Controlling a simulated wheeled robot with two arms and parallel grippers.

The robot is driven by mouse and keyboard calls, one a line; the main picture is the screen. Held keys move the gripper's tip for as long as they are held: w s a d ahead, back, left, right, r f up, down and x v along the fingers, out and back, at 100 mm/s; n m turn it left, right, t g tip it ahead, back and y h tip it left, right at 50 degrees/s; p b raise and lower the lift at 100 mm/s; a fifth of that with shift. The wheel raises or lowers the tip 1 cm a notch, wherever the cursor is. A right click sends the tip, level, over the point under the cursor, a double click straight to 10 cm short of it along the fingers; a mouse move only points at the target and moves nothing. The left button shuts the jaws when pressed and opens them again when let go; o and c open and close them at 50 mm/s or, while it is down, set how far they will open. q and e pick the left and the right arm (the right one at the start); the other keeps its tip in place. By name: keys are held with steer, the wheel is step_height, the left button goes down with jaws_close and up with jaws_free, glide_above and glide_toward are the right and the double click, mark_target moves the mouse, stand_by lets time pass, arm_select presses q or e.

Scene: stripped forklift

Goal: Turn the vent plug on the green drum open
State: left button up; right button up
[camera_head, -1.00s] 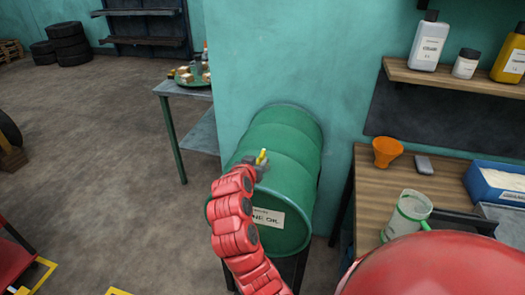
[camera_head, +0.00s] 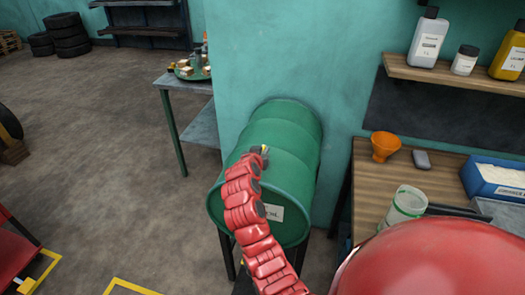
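The green drum (camera_head: 292,148) lies on its side on a dark stand, against the teal wall. A label shows on its near end, partly covered by my arm. My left gripper is not in view.
Bottles stand on the shelf (camera_head: 450,85) above. A metal table (camera_head: 203,128) stands behind the drum.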

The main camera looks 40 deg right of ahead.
jaws_close()
